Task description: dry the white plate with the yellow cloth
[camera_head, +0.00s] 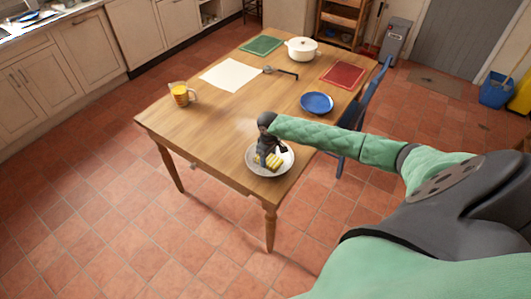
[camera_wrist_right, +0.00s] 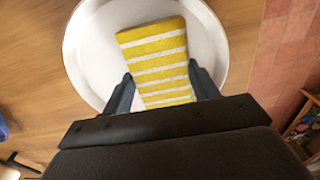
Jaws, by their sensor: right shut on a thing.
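The white plate (camera_head: 282,168) lies near the front corner of the wooden table. The yellow cloth (camera_head: 268,160), with white stripes, is over the plate. My right gripper (camera_head: 265,152) reaches down to the plate from above and is shut on the cloth. In the right wrist view the cloth (camera_wrist_right: 155,60) sits between the two fingers (camera_wrist_right: 162,88), with the plate (camera_wrist_right: 88,50) behind it. Whether the cloth touches the plate cannot be told for sure. My left gripper is not in view.
The wooden table (camera_head: 215,125) also holds a glass of orange drink (camera_head: 181,95), a white sheet (camera_head: 231,75), a ladle (camera_head: 280,71), a white pot (camera_head: 301,49), a green mat (camera_head: 261,45), a red mat (camera_head: 342,75) and a blue plate (camera_head: 317,103). A blue chair (camera_head: 371,100) stands at the right edge.

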